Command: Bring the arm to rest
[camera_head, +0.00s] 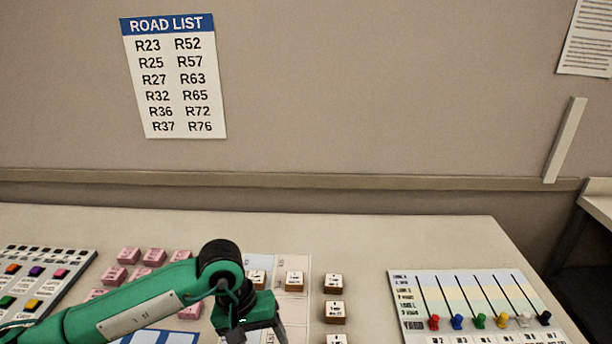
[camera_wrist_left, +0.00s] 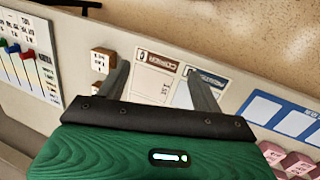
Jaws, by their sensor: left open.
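My left arm comes in from the left in the head view. Its green and black left gripper (camera_head: 250,334) hangs low over the desk (camera_head: 360,230), cut off by the bottom edge. In the left wrist view the left gripper (camera_wrist_left: 160,82) has its two grey fingers well apart. Nothing sits between them except the printed mat (camera_wrist_left: 153,84) on the desk beyond. A brown block with a white top (camera_wrist_left: 103,60) is just left of the fingers in that view. I cannot tell how high the fingers are. My right gripper is not in view.
Several white-topped blocks (camera_head: 334,283) stand right of my gripper. Pink blocks (camera_head: 128,255) stand behind my forearm. A panel of coloured sliders (camera_head: 470,290) lies at the right, a button panel (camera_head: 45,280) at the left. A road list (camera_head: 175,80) hangs on the wall.

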